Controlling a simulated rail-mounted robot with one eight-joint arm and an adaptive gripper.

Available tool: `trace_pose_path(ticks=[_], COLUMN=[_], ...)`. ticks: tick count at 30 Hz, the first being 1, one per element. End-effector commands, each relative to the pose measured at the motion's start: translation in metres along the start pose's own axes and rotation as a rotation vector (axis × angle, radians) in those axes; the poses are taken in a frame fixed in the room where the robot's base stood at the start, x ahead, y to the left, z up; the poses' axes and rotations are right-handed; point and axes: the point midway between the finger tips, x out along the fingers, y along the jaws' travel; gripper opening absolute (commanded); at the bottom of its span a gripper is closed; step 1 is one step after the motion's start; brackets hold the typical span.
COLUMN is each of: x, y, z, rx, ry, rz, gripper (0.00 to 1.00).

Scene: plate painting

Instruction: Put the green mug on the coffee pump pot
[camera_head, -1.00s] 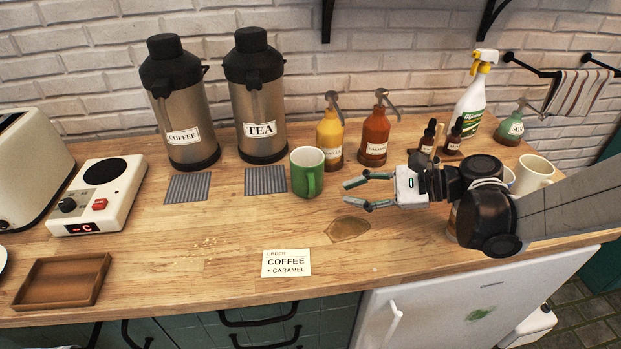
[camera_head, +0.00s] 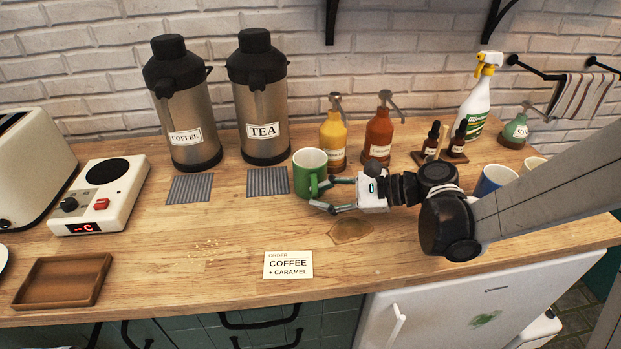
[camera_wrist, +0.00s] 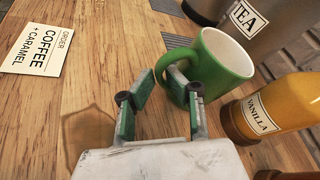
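The green mug (camera_head: 308,175) stands upright on the counter in front of the tea pot, and it also shows in the wrist view (camera_wrist: 222,62). My gripper (camera_head: 318,196) is at the mug's right side, near its handle. In the wrist view my gripper's fingers (camera_wrist: 160,90) are apart, with one fingertip at the mug's handle; I cannot tell whether it touches. The coffee pump pot (camera_head: 184,110) stands at the back left, labelled COFFEE. A grey ribbed mat (camera_head: 190,188) lies bare in front of it.
The tea pump pot (camera_head: 258,100) has its own ribbed mat (camera_head: 267,181). The yellow vanilla bottle (camera_head: 332,140) and red caramel bottle (camera_head: 378,135) stand right of the mug. An order card (camera_head: 288,265) and brown spill (camera_head: 351,230) lie in front. The left-middle counter is clear except for crumbs.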

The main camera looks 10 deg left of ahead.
Motion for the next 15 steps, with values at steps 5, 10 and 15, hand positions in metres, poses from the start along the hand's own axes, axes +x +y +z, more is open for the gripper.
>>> trace_pose_path(ticks=[5, 10, 15], x=[-0.0003, -0.0004, -0.0004], y=[0.0000, 0.0001, 0.0001], z=[0.0000, 0.0000, 0.0002], rx=[0.000, 0.000, 0.000], ry=[0.000, 0.000, 0.000], rz=[0.000, 0.000, 0.000], gripper=[0.00, 0.00, 0.00])
